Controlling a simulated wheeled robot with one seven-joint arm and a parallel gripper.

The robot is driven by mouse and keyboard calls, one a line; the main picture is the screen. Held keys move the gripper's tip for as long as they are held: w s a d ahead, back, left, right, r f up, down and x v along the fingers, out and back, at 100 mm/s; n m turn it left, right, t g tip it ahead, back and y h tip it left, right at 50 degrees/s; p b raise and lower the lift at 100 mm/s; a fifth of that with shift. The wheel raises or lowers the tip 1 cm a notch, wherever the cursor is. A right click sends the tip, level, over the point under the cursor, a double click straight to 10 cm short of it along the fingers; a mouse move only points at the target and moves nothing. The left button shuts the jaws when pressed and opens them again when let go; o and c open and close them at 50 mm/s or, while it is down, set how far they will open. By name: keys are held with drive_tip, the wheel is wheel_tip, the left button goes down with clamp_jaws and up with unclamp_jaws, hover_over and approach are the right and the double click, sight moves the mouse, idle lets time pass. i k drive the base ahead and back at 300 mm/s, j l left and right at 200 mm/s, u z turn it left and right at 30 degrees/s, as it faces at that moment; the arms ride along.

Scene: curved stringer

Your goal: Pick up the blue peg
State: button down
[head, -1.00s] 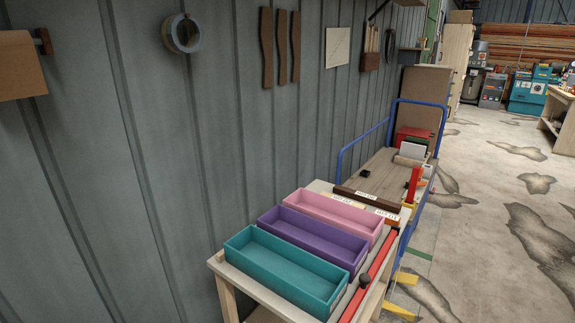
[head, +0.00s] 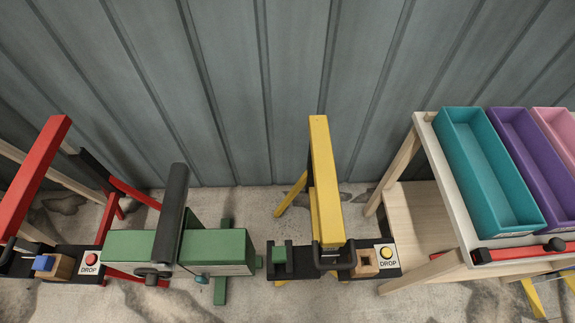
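A small blue piece (head: 43,263), which looks like the blue peg, sits at a wooden block (head: 62,267) at the lower left of the head view. The block is on a dark base beside a red button (head: 91,259) labelled DROP, near the foot of a red post. I cannot tell how deep the peg sits in the block. My gripper is not in view.
A green machine (head: 215,250) with a dark upright bar stands in the middle. Right of it are a yellow post (head: 325,180), a second wooden block (head: 368,262) and a yellow DROP button (head: 387,252). A table at right holds a teal bin (head: 490,150) and a purple bin (head: 530,150).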

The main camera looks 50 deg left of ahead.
sight(42, 264)
drive_tip(key=u, duration=2.9)
drive_tip(key=k+l, duration=0.1)
drive_tip(key=k, duration=0.15)
